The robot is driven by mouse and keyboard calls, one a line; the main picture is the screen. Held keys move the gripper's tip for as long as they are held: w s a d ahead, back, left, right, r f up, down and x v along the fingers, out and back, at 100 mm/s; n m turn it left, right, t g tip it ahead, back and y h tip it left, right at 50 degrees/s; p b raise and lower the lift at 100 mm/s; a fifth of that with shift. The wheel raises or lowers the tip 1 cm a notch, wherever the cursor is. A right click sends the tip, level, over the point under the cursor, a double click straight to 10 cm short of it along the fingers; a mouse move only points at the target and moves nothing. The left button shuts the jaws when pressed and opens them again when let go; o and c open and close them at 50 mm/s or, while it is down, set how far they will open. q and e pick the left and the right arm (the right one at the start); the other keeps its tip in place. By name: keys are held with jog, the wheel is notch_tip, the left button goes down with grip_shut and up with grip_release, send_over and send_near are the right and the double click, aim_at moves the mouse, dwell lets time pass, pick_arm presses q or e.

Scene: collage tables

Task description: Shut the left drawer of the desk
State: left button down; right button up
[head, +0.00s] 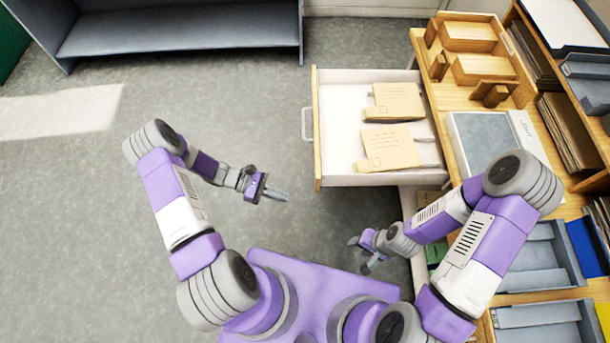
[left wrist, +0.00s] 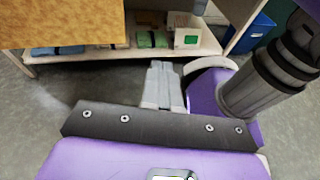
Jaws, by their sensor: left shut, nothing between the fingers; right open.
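The drawer (head: 340,178) of the wooden desk (head: 457,103) is pulled well out to the left in the head view. Its white inside holds tan envelopes or folders (head: 391,146). A grey handle (head: 306,124) sits on its wooden front. My left gripper (head: 276,194) is shut and empty, a little left of and below the drawer front, apart from it. Its shut fingers show in the left wrist view (left wrist: 163,87). My right gripper (head: 361,255) is open and empty, below the drawer and left of the desk.
A grey shelf unit (head: 180,30) stands at the back. Wooden organisers (head: 485,68), a grey-topped box (head: 482,140) and grey trays (head: 540,265) are on the desk. In the left wrist view, a low shelf (left wrist: 95,60) holds boxes. The floor (head: 80,200) left of the drawer is clear.

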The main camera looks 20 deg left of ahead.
pick_arm(q)
jog(key=w+a+r+n+t+h, duration=0.3)
jog(key=w+a+t, duration=0.15)
jog(key=a, duration=0.25)
jog(key=b+x, duration=0.2)
jog(key=x, duration=1.1)
jog(key=shift+d+r, duration=0.3)
jog(key=shift+d, duration=0.1)
jog(key=shift+d, duration=0.1)
